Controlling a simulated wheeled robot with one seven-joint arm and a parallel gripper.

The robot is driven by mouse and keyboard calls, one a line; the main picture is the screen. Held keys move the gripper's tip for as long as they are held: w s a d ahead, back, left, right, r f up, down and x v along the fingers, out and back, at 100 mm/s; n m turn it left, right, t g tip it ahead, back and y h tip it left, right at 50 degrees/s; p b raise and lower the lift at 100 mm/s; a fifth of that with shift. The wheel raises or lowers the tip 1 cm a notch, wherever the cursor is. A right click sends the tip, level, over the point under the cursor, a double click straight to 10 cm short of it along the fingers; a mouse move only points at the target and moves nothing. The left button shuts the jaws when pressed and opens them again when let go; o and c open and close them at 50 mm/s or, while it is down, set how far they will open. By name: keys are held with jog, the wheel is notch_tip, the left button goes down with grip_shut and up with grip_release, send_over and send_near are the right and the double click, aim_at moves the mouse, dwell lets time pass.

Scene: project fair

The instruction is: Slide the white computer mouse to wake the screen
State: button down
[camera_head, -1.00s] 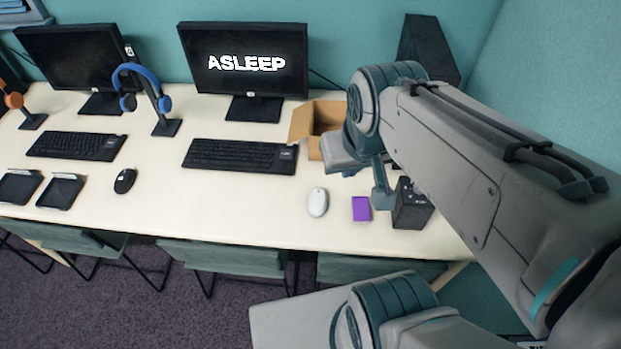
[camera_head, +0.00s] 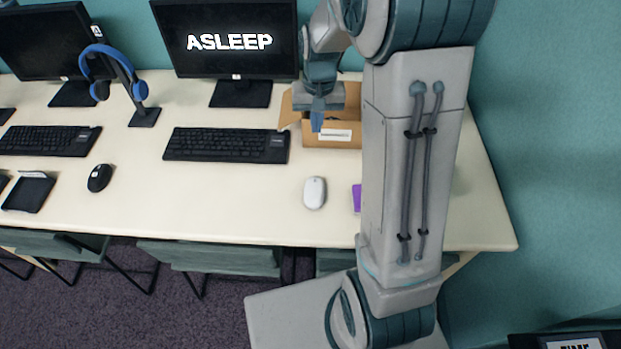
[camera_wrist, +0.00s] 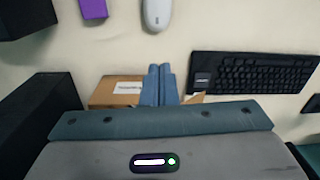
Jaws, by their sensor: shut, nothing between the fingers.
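The white computer mouse (camera_head: 314,192) lies on the table, right of and nearer than the middle keyboard. It also shows at the top edge of the wrist view (camera_wrist: 157,12), partly cut off. The screen (camera_head: 229,42) behind the keyboard reads "ASLEEP". My gripper (camera_head: 317,124) is over the cardboard box, beyond the mouse and apart from it. In the wrist view its two blue fingers (camera_wrist: 158,84) are together with nothing between them.
The open cardboard box (camera_head: 333,134) stands behind the mouse. A black keyboard (camera_head: 226,145) lies left of it. A purple block (camera_head: 357,197) is just right of the mouse, partly hidden by my arm. A black mouse (camera_head: 99,178) lies further left. Table between the two mice is clear.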

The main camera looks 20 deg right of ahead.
aim_at(314, 197)
jog(key=w+f+b, duration=0.1)
jog(key=f, duration=0.4)
jog(key=w+d+f+g+b, duration=0.1)
jog(key=w+f, duration=0.1)
jog(key=f, duration=0.4)
jog(key=w+f+m+g+b, duration=0.1)
jog(key=w+f, duration=0.1)
jog(key=f, duration=0.3)
jog(key=shift+w+d+f, duration=0.1)
jog(key=shift+d+f, duration=0.15)
jog(key=shift+f, duration=0.2)
jog(key=s+a, duration=0.1)
jog(key=s, duration=0.2)
jog(key=s+a+p, duration=0.1)
jog(key=s, duration=0.3)
jog(key=s+a+p, duration=0.1)
jog(key=s, duration=0.3)
jog(key=shift+s+a, duration=0.25)
jog(key=shift+a, duration=0.15)
jog(key=shift+f, duration=0.7)
jog(key=shift+s+b, duration=0.1)
jog(key=shift+b, duration=0.2)
